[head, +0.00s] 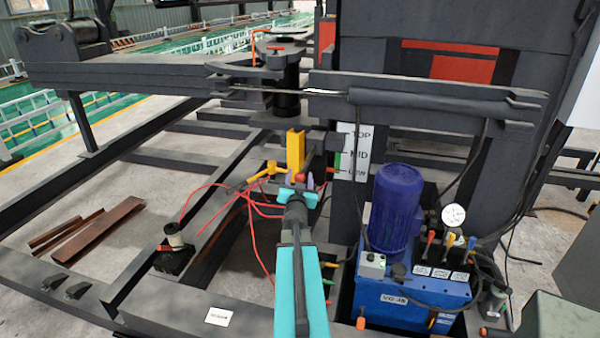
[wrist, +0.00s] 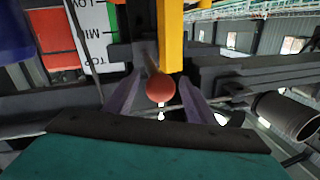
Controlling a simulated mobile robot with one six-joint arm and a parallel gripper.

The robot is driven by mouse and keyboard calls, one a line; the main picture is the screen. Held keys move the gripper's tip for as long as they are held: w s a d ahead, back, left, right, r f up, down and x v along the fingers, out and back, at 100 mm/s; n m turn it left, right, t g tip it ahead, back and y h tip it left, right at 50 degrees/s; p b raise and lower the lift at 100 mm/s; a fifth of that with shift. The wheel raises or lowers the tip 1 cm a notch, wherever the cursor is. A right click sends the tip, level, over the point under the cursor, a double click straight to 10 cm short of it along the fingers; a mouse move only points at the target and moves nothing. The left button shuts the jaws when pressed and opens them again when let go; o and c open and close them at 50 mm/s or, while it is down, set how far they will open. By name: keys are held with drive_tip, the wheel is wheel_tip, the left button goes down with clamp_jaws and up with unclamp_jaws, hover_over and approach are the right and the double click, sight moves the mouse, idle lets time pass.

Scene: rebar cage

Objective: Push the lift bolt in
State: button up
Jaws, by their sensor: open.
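The lift bolt shows as a red ball knob (wrist: 160,88) in the wrist view, with a rod behind it that is mostly hidden. In the head view the small orange-red knob (head: 300,177) sits just beyond my gripper (head: 302,183), below a yellow upright bar (head: 295,152). In the wrist view my gripper (wrist: 161,101) is open, with one grey-purple finger on each side of the knob. I cannot tell whether either finger touches it. The yellow bar (wrist: 170,35) rises right behind the knob.
A TOP/MID/LOW scale plate (head: 352,152) stands right of the knob. A blue hydraulic unit (head: 410,290) with levers and a gauge is at the lower right. Red cables (head: 252,205) and a yellow handle (head: 268,172) are close on the left. Dark steel beams surround the arm.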

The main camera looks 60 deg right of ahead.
sight(310, 157)
drive_tip(key=shift+p+x, duration=0.35)
drive_tip(key=shift+x, duration=1.45)
clamp_jaws()
drive_tip(key=shift+s+b+x, duration=0.15)
drive_tip(key=shift+b+x, duration=0.2)
drive_tip(key=shift+x, duration=0.75)
drive_tip(key=shift+s+b+x, duration=0.15)
drive_tip(key=shift+b+x, duration=0.2)
drive_tip(key=shift+x, duration=0.75)
drive_tip(key=shift+d, duration=0.3)
drive_tip(key=shift+r, duration=0.15)
